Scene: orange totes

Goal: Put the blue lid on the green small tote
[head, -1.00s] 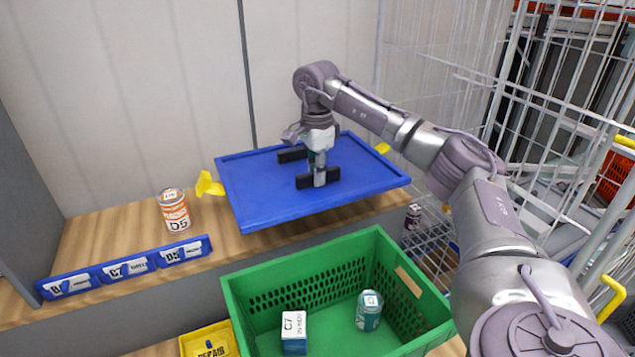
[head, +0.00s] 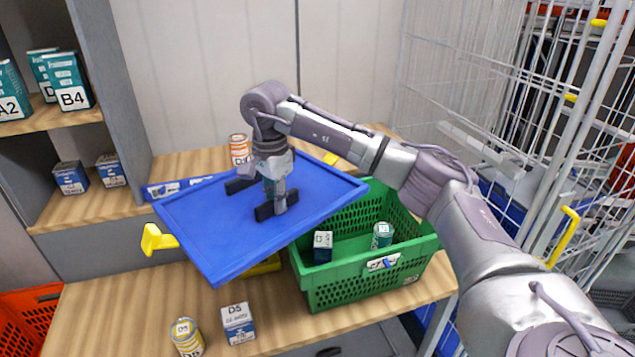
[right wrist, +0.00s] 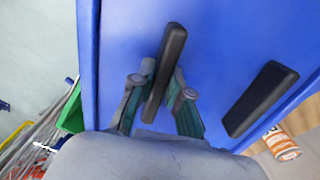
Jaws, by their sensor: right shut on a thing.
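The blue lid (head: 225,219) is a flat tray-like panel with two black handles and yellow clips at its ends. My right gripper (head: 273,202) is shut on one black handle and holds the lid in the air, tilted. The right wrist view shows the fingers (right wrist: 160,95) on both sides of that handle, with the other handle (right wrist: 260,98) free. The green small tote (head: 340,285) stands on the wooden bench, open, to the right of and below the lid. The lid overlaps its left part in the head view. My left gripper is not in view.
A box (head: 322,246) and a teal can (head: 382,235) are inside the tote. A D5 box (head: 237,322) and a yellow can (head: 186,337) stand at the bench front. A wire cage (head: 490,100) stands right. Shelves with boxes (head: 70,80) are left.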

